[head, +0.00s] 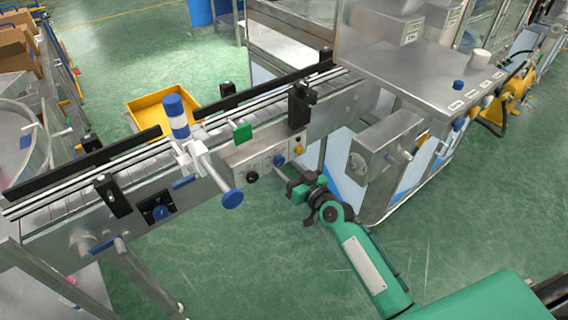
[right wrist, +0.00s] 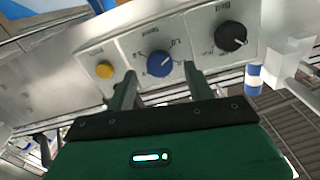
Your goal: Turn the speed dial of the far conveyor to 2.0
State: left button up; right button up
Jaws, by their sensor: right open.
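A grey control panel (head: 262,160) is on the side of the conveyor (head: 146,166). Its blue dial (head: 279,160) also shows in the right wrist view (right wrist: 160,64), with upside-down printing around it that seems to read "Speed". The dial's exact setting is too small to read surely. My right gripper (head: 284,178) is open just in front of the panel. In the right wrist view its two fingers (right wrist: 162,78) stand on either side of the blue dial, just below it in the picture, with no visible grip on it. My left gripper is not in view.
Beside the dial are a black knob (right wrist: 231,36) and a yellow button (right wrist: 104,69). Another blue dial (head: 160,212) sits on a black plate farther left. A blue-and-white post (head: 177,115) rises by the belt. A steel machine (head: 430,75) stands at right. Green floor is open in front.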

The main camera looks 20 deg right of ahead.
jog(key=shift+x, duration=0.9)
jog(key=shift+w+a, duration=0.1)
jog(key=shift+w, duration=0.2)
jog(key=shift+c, duration=0.4)
jog(key=c, duration=0.9)
